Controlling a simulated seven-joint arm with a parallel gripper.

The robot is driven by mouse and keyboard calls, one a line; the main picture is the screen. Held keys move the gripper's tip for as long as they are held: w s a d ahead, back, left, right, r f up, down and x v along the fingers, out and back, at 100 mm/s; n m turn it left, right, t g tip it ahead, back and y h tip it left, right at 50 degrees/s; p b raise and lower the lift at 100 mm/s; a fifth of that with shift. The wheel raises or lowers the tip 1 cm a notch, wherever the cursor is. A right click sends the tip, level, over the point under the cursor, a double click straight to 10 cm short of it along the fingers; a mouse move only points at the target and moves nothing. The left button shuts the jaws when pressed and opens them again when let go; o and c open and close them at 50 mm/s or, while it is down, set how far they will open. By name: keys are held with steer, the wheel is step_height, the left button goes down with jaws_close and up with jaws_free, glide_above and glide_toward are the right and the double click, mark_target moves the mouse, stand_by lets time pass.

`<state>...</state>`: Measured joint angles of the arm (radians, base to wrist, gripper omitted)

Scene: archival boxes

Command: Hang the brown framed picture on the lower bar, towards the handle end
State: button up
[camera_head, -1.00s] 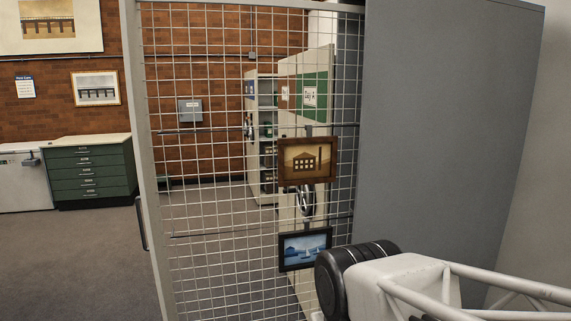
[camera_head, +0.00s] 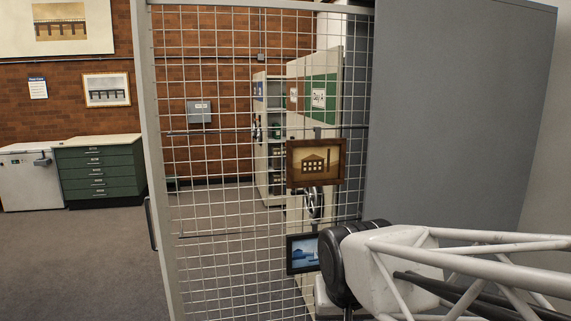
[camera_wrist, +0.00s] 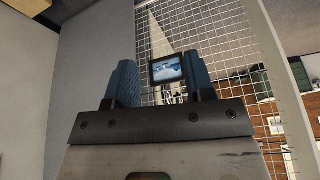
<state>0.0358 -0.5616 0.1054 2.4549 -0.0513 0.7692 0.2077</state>
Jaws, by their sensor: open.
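The brown framed picture (camera_head: 316,163), a sepia building with a chimney, hangs at the right part of the upper bar (camera_head: 215,131) on the wire mesh panel. The lower bar (camera_head: 215,234) runs across the mesh below it. The dark handle (camera_head: 151,224) is on the panel's left edge. A black-framed blue boat picture (camera_head: 301,254) hangs on the right part of the lower bar, partly covered by my arm. In the wrist view, my gripper (camera_wrist: 161,68) is open and empty, and the blue picture (camera_wrist: 167,70) shows beyond and between its fingers.
The lower bar looks bare between the handle side and the blue picture. A grey panel (camera_head: 455,110) stands to the right of the mesh. Shelving (camera_head: 270,140) stands behind the mesh. Green drawers (camera_head: 100,170) stand far left.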

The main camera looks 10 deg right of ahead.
steer(key=w+d+m+t, duration=0.4)
steer(key=w+d+m, duration=0.1)
steer(key=w, duration=1.2)
steer(key=w+d+m+t, duration=0.5)
steer(key=w+d, duration=0.2)
steer(key=w, duration=1)
steer(key=w+d+m+t, duration=0.4)
steer(key=w+d+m, duration=0.1)
steer(key=w, duration=1.2)
steer(key=shift+w+d+r+m+t+y, duration=0.3)
steer(key=shift+w+d+r, duration=0.15)
steer(key=shift+d, duration=0.2)
